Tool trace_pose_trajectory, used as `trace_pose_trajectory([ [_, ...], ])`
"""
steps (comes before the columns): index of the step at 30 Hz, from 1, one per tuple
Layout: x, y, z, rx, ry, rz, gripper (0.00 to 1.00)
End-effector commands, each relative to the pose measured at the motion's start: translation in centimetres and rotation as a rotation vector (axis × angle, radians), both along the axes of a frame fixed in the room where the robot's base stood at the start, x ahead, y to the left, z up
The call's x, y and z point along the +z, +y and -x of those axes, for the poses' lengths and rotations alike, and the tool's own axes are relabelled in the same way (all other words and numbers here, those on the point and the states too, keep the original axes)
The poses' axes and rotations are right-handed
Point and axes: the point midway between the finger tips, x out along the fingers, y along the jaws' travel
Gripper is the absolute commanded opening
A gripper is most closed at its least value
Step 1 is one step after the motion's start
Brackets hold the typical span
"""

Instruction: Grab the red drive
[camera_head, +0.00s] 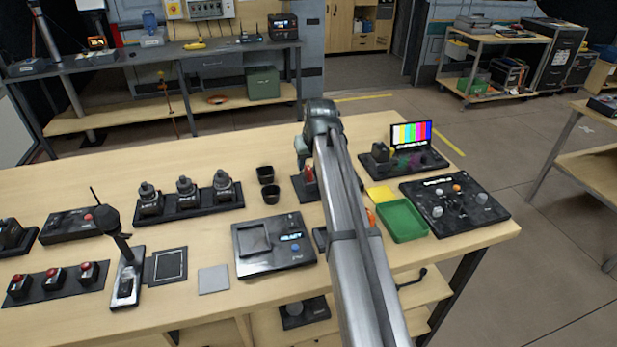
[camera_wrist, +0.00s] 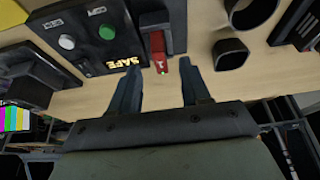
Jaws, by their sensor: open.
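The red drive (camera_wrist: 158,48) shows in the wrist view as a narrow red block marked "1". Its upper part meets a black holder (camera_wrist: 176,22). In the head view the red drive (camera_head: 309,174) is a small red patch beside my arm, on a dark base (camera_head: 299,189). My gripper (camera_wrist: 161,70) is open, with its two dark fingers pointing toward the drive. The drive's near end lies in line with the gap between the fingertips, and nothing is held. In the head view my arm hides part of the holder and most of the gripper.
A black box (camera_wrist: 85,38) with lit "SAFE" lettering and buttons stands left of the drive in the wrist view. Two black cups (camera_wrist: 230,54) are close on the right. The head view shows a green tray (camera_head: 402,222) and a black panel (camera_head: 455,203) right of my arm.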

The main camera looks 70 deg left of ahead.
Motion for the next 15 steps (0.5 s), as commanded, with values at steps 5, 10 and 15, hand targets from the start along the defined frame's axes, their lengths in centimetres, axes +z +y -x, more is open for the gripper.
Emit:
trace_pose_trajectory([
  [5,-2.2,1.0,0.1,0.000,0.000,0.000,0.47],
  [10,-2.7,1.2,0.1,-0.001,0.000,-0.001,0.47],
  [15,-2.7,1.1,0.1,-0.001,0.000,-0.002,0.42],
])
